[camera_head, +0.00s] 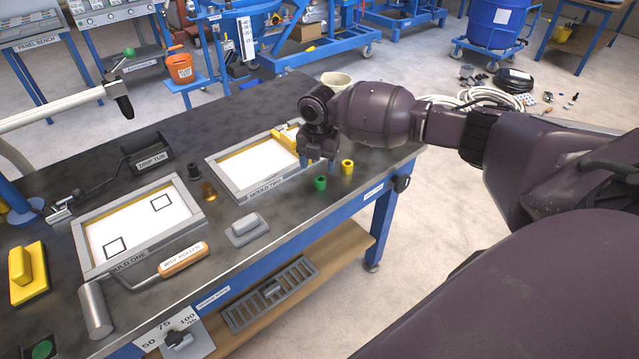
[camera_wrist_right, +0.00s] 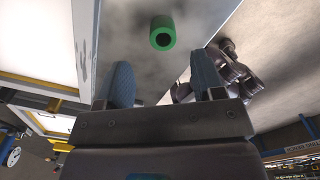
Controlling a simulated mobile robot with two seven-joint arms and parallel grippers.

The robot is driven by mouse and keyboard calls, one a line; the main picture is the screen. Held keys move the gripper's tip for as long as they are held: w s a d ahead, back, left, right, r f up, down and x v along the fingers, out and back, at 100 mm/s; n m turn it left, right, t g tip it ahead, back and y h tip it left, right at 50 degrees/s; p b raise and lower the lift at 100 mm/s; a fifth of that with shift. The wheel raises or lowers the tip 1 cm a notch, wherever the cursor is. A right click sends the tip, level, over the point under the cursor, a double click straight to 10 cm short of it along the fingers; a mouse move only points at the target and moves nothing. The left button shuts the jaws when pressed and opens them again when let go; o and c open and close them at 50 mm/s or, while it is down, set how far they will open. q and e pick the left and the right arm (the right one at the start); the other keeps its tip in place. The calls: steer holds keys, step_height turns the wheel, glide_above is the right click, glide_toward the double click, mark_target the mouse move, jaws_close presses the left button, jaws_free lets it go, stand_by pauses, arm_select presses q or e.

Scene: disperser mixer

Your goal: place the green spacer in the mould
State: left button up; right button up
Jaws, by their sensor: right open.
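The green spacer (camera_head: 320,183) stands on the dark bench top near its front edge, just right of mould two (camera_head: 264,186). In the right wrist view, the green spacer (camera_wrist_right: 162,23) shows its round hole, ahead of the fingers. My right gripper (camera_head: 321,165) is open and empty, pointing down just behind and above the spacer. Its two blue-grey fingers (camera_wrist_right: 164,82) stand apart with nothing between them. Mould two is a grey frame around a white panel; my gripper covers its right end. Mould one (camera_head: 88,235) lies further left, with two black squares marked on its panel. My left gripper is not visible.
A yellow spacer (camera_head: 347,167) stands close right of the green one. A dark spacer (camera_head: 194,172) and a brass piece (camera_head: 209,191) stand between the moulds. A grey block (camera_head: 248,229), wet roller (camera_head: 183,258) and drip tub (camera_head: 148,157) also lie on the bench.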

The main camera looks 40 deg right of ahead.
mark_target(320, 180)
steer(key=shift+s+d+f+b, duration=0.1)
steer(key=shift+f+b, duration=0.05)
steer(key=shift+f, duration=1.45)
steer(key=shift+s+f+b, duration=0.1)
steer(key=shift+f+b, duration=0.05)
steer(key=shift+f, duration=1.45)
steer(key=shift+r, duration=0.1)
steer(key=c, duration=1)
